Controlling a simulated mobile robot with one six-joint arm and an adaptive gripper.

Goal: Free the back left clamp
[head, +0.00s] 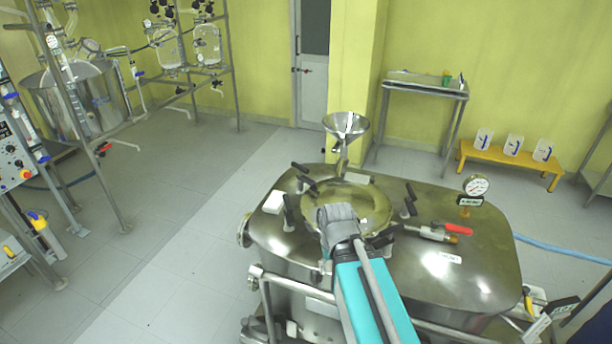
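A steel vessel (460,265) with a round lid (368,203) stands in front of me. Clamps with black handles sit around the lid. The back left clamp (306,182) is at the lid's upper left edge, with black handles pointing up and left. Another clamp (288,212) stands at the lid's left side, and one more (409,200) at its right. My gripper (338,217) is over the front part of the lid, nearer to me than the back left clamp and apart from it in the picture. Its fingers are seen from behind, so their opening is unclear.
A steel funnel (346,125) rises behind the lid. A pressure gauge (476,186) and a red-handled valve (440,233) stand on the right of the vessel top. The floor left of the vessel is clear.

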